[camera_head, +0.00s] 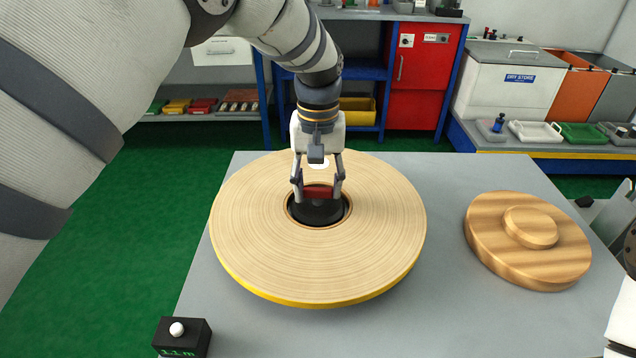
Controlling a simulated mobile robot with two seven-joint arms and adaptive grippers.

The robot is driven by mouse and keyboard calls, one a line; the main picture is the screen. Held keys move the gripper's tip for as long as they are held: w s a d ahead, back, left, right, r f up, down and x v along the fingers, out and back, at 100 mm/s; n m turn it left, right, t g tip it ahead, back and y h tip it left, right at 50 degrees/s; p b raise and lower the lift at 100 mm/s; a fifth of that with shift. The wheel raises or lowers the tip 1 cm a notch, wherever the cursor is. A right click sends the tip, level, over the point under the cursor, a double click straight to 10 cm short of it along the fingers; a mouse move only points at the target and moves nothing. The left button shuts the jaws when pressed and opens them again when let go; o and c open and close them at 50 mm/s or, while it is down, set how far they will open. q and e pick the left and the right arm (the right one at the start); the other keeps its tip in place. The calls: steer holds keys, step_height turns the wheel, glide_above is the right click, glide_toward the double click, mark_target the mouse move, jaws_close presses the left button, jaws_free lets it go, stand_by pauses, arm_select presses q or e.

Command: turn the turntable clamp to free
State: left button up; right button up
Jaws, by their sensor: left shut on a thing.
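A large flat round tape roll (260,235) with a yellow lower edge lies on the grey table, seen as the turntable's load. In its central hole sits a black hub (318,214) with a red clamp bar (318,192) on top. My left gripper (318,190) comes down from above and is shut on the red clamp bar, one finger at each end. Part of the bar and hub are hidden by the fingers. The turntable under the roll is hidden. At the right edge only part of my right arm shows, and its gripper is out of view.
A wooden disc with a raised round knob (530,227) lies on the table (440,320) right of the roll. A black box with a white button (182,337) stands at the front left. The table is bare between roll and disc. Shelves and a red cabinet (418,80) stand behind.

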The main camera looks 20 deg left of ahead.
mark_target(318, 188)
arm_select(q)
steer(key=shift+n, duration=0.3)
steer(key=o, duration=1.1)
steer(key=shift+o, duration=0.2)
step_height(318, 188, up, 12)
steer(key=shift+f, duration=0.1)
